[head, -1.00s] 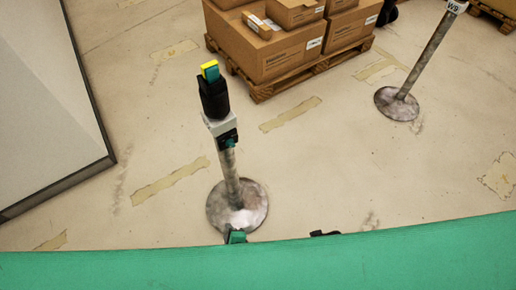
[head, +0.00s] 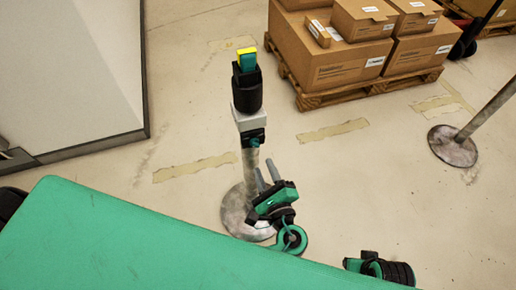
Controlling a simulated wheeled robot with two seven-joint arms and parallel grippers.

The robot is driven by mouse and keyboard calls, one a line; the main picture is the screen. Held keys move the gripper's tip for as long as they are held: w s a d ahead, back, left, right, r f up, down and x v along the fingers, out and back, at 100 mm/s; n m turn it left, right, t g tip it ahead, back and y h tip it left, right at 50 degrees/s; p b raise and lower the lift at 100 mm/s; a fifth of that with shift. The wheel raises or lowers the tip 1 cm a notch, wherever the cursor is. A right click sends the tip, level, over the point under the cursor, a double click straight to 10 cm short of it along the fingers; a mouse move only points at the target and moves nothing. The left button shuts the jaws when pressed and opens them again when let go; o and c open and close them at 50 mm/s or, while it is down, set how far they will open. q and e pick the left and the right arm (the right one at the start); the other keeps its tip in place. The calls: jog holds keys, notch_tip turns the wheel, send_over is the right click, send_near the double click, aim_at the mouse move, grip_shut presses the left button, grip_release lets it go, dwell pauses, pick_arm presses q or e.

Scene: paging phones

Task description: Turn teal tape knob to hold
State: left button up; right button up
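A post stands in the middle of the head view, with a white box (head: 249,119) near its top and a black holder (head: 247,92) above it. A teal and yellow piece (head: 247,60) sticks up out of the holder. The teal knob (head: 254,142) sits on a black fitting on the near face, just under the white box.
A pallet with cardboard boxes (head: 330,62) stands behind to the right. Another post's base (head: 452,147) is at far right. A white panel (head: 60,70) fills the upper left. Floor between is clear.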

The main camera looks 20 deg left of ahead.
aim_at(256, 147)
pick_arm(q)
jog(key=x, duration=0.7)
jog(key=shift+w+a, duration=0.2)
jog(key=shift+w, duration=0.05)
pick_arm(e)
jog(key=shift+w+f, duration=0.1)
jog(key=shift+f, duration=0.1)
pick_arm(q)
jog(key=c, duration=0.6)
